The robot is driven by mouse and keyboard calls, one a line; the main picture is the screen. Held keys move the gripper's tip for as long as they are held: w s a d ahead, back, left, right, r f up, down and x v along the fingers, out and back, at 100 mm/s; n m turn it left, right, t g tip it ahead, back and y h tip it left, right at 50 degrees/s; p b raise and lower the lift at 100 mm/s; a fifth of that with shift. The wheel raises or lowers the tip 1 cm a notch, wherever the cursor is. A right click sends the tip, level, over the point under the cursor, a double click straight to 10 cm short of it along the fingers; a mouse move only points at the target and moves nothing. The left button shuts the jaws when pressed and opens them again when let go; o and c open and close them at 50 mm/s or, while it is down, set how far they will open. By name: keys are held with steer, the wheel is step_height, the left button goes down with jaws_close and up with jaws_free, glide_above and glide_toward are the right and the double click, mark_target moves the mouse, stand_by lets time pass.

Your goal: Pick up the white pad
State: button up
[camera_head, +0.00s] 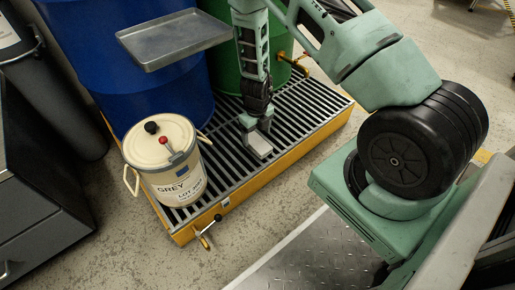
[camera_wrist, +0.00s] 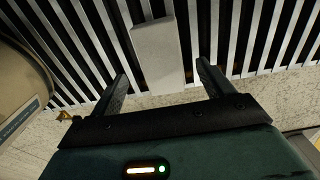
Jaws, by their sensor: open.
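The white pad (camera_wrist: 158,55) is a pale rectangular block lying on the slatted grating. In the head view the pad (camera_head: 259,144) shows just below my gripper (camera_head: 250,124), which points down at the grating. The pad's far end is partly hidden by my gripper in that view.
The grating sits in a yellow-edged spill pallet (camera_head: 270,176) with a brass tap at its front. A cream pail (camera_head: 170,165) marked GREY stands left of the pad. Blue (camera_head: 135,75) and green (camera_head: 228,62) drums stand behind. A metal tray (camera_head: 172,38) is above the blue drum's front.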

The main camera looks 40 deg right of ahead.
mark_target(257, 142)
steer(key=shift+s+d+f+b, duration=0.1)
steer(key=shift+f+b, duration=2.2)
steer(key=shift+f, duration=0.35)
steer(key=shift+r, duration=0.1)
steer(key=c, duration=1.1)
steer(key=shift+r, duration=0.1)
step_height(257, 142, up, 10)
steer(key=p, duration=0.7)
